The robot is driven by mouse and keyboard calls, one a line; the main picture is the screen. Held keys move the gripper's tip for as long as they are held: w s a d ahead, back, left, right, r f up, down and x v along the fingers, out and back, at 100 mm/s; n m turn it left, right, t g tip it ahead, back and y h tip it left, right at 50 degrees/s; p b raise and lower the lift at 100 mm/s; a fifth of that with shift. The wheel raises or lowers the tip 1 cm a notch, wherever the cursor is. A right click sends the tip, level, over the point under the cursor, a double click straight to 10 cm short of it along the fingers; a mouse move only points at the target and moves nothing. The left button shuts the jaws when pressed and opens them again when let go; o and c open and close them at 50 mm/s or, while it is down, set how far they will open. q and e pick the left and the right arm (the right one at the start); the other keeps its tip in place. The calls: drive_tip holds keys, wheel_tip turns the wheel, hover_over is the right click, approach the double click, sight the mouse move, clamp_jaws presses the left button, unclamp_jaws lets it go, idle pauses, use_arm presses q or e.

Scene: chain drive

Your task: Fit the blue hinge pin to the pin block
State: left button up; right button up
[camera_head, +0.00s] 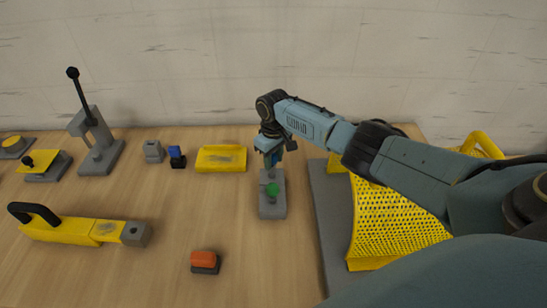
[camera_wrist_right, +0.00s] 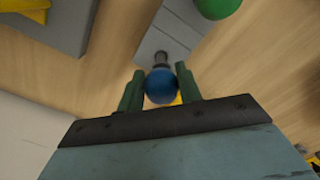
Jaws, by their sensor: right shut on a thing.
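My right gripper (camera_head: 271,160) is over the far end of the grey pin block (camera_head: 272,210). In the right wrist view, my right gripper (camera_wrist_right: 160,88) is shut on the round head of the blue hinge pin (camera_wrist_right: 161,86). The pin's dark shaft points at the grey block (camera_wrist_right: 180,35); whether its tip is inside the hole or just above it, I cannot tell. A green ball-headed part (camera_head: 272,189) stands on the block nearer the front, and it also shows in the wrist view (camera_wrist_right: 217,5). My left gripper is not in view.
Table in between is clear.

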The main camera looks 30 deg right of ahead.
drive_tip(key=shift+f+b, duration=0.85)
drive_tip(key=shift+f, duration=0.35)
drive_tip(key=o, duration=1.1)
wheel_tip(320, 180, up, 14)
drive_tip(key=shift+f+p, duration=0.25)
drive_tip(key=shift+p, duration=0.7)
drive_tip(key=shift+f, duration=0.1)
